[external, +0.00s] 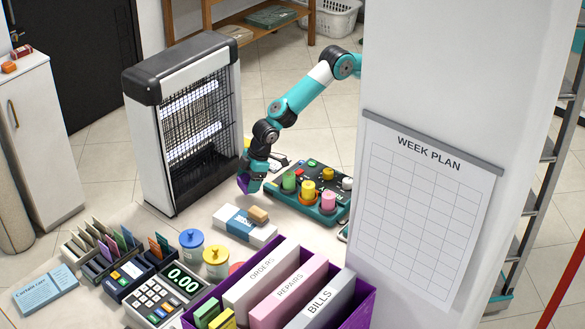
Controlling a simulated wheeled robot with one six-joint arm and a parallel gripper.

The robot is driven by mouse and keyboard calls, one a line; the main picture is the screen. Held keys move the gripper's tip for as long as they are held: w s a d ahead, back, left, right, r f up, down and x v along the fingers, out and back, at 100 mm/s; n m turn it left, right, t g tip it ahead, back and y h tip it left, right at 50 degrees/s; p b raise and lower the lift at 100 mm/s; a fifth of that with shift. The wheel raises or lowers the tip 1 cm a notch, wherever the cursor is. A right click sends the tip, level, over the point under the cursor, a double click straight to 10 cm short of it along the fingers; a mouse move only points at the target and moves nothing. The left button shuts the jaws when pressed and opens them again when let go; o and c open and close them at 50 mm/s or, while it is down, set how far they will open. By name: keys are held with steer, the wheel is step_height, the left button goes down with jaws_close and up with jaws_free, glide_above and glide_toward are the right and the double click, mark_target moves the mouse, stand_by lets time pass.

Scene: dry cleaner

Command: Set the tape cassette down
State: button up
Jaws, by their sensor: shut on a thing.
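My gripper (251,181) points down at the end of the teal arm, above the pale counter between the heater and the button box. It is shut on a small purple thing (243,183), which I take to be the tape cassette. Only a purple edge of it shows, and the jaws hide the rest. I cannot tell whether it touches the counter.
A tall heater (186,120) stands left of my gripper. A teal box with coloured knobs (329,211) is close on the right. A white-and-blue box with a sponge-like block (244,227) lies in front. A purple file holder (364,300) and a pillar (430,70) stand nearer the camera.

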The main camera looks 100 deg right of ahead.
mark_target(250, 198)
steer(key=shift+f, duration=2.2)
steer(key=shift+f, duration=0.1)
steer(key=o, duration=0.9)
steer(key=shift+r, duration=0.25)
steer(key=v, duration=1.2)
steer(key=shift+s+d+f, duration=0.1)
steer(key=shift+s, duration=0.05)
